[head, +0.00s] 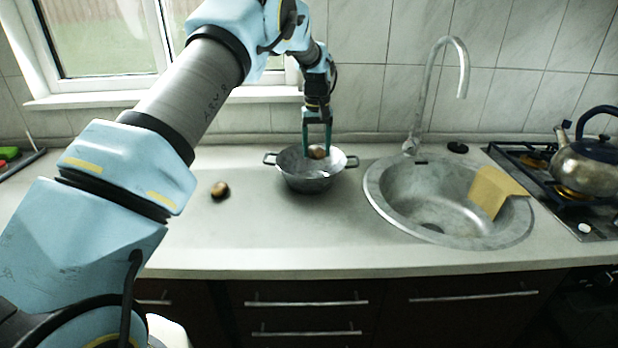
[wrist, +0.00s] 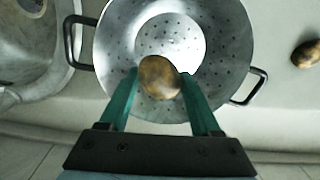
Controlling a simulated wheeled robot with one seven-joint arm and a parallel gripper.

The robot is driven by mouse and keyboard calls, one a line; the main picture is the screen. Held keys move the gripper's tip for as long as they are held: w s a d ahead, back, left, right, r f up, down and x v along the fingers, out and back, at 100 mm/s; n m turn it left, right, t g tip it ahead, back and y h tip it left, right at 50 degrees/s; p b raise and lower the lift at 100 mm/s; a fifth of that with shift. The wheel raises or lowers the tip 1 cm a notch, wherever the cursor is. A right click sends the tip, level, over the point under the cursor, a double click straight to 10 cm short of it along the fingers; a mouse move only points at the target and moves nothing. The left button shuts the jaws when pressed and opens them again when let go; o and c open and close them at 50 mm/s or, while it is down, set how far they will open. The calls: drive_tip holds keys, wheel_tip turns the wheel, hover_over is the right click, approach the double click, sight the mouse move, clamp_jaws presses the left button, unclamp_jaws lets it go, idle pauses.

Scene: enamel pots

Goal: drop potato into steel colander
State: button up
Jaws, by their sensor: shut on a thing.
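The steel colander (head: 312,178) stands upright on the counter, left of the sink, with a dark handle on each side. In the wrist view the colander (wrist: 222,50) shows its perforated inside. My gripper (head: 317,150) points down over the colander, its green fingers shut on a brown potato (head: 317,152). In the wrist view the potato (wrist: 160,77) is between the fingertips, over the colander's opening. I cannot tell exactly how high it is above the colander's bottom. A second potato (head: 220,190) lies on the counter left of the colander; it also shows in the wrist view (wrist: 306,54).
A round sink (head: 385,205) with a tall faucet (head: 430,90) is right of the colander, with a yellow cloth (head: 492,190) over its edge. A kettle (head: 590,160) stands on the stove at the far right. The counter around the second potato is clear.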

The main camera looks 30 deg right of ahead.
drive_tip(key=shift+f, duration=0.2)
drive_tip(key=o, duration=1.5)
drive_tip(key=shift+c, duration=0.2)
wheel_tip(320, 180, up, 11)
drive_tip(key=b, duration=0.3)
drive_tip(key=shift+f, duration=0.1)
drive_tip(key=a+f+n, duration=0.1)
drive_tip(key=a+n, duration=0.1)
drive_tip(key=a, duration=2.2)
drive_tip(key=s+a+f, duration=0.3)
drive_tip(key=s+a, duration=0.6)
drive_tip(key=a, duration=0.1)
drive_tip(key=s+a+f+t, duration=0.1)
drive_tip(key=s+a+f, duration=0.2)
drive_tip(key=s+a, duration=0.7)
drive_tip(key=shift+s+a+n+t, duration=0.25)
drive_tip(key=shift+a+n+t, duration=0.05)
drive_tip(key=shift+a+n, duration=0.1)
